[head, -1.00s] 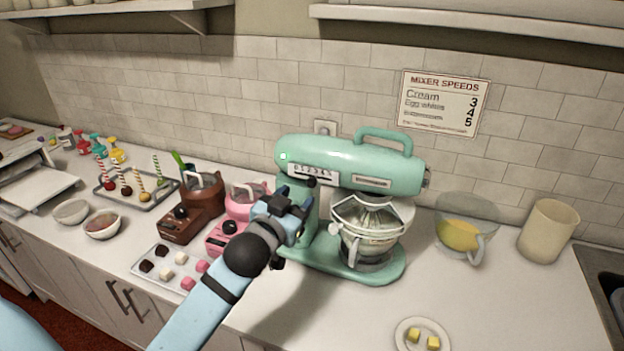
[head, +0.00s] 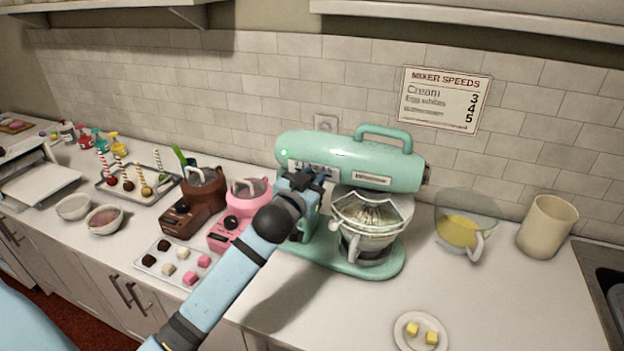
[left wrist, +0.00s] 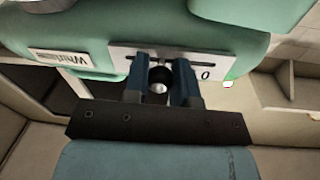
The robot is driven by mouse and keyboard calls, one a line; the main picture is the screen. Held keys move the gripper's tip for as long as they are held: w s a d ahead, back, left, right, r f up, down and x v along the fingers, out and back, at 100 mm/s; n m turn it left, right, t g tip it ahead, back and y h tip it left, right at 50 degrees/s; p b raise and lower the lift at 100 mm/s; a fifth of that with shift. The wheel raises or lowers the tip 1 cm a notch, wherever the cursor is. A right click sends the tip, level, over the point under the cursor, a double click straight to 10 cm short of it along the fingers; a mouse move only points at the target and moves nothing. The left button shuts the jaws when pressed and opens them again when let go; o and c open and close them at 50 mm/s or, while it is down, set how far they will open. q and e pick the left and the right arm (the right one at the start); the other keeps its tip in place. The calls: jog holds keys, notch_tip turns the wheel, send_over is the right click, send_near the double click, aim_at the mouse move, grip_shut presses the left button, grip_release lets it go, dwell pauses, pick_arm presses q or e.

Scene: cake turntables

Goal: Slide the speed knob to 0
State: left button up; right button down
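The mint-green stand mixer (head: 350,160) stands on the counter, with a pale speed plate (head: 312,166) on its side. In the left wrist view the plate (left wrist: 222,68) appears turned round, with the digit 0 at its right end. The speed knob (left wrist: 160,87) sits between the two blue fingers of my left gripper (left wrist: 161,75), to the left of the 0. The fingers are apart around the knob; whether they press on it I cannot tell. In the head view my left gripper (head: 314,178) covers the knob and the plate's lower edge. My right gripper is not in view.
A glass mixing bowl (head: 366,222) stands under the mixer head. Left of the mixer are a pink melting pot (head: 232,222), a brown one (head: 192,205) and a tray of cubes (head: 173,263). A plate with yellow pieces (head: 421,316) lies in front.

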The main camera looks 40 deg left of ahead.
aim_at(298, 168)
pick_arm(q)
jog(key=a+p, duration=0.1)
jog(key=a, duration=0.1)
jog(key=s+a+p, duration=0.1)
jog(key=a, duration=0.2)
jog(key=shift+s, duration=0.1)
grip_shut()
jog(key=o, duration=0.9)
grip_release()
jog(key=shift+a, duration=0.1)
jog(key=shift+c, duration=0.2)
jog(key=shift+o, duration=0.3)
jog(key=shift+a, duration=0.1)
jog(key=shift+s, duration=0.1)
jog(key=shift+s+d+f, duration=0.15)
jog(key=shift+s+d, duration=0.1)
jog(key=shift+s, duration=0.1)
jog(key=s+d+b, duration=0.1)
jog(key=s+b, duration=0.1)
jog(key=s, duration=1.1)
jog(key=shift+d+b, duration=0.25)
jog(key=shift+b, duration=0.15)
